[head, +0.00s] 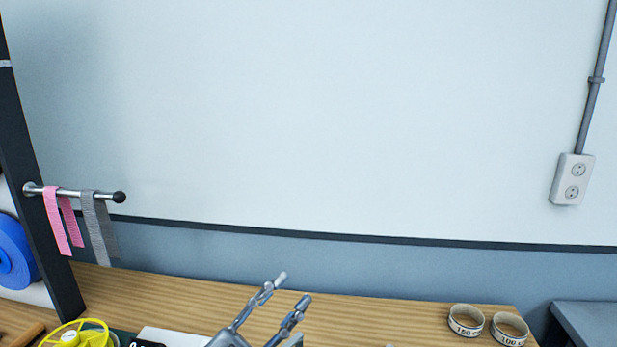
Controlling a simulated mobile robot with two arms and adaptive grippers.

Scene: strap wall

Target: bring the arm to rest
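My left gripper (292,290) rises from the bottom edge of the head view, in front of the wooden bench top. Its two fingers stand apart with a clear gap between them, and nothing shows between them. It touches no strap or roll that I can see. My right gripper cannot be made out; only a tiny pale tip shows at the bottom edge, too small to identify.
A pink strap (56,220) and a grey strap (98,228) hang on a wall peg (75,193) at left. Two labelled rings (466,320) (509,329) stand on the bench (385,317) at right. A yellow spool (82,335) and blue roll (14,253) are at left.

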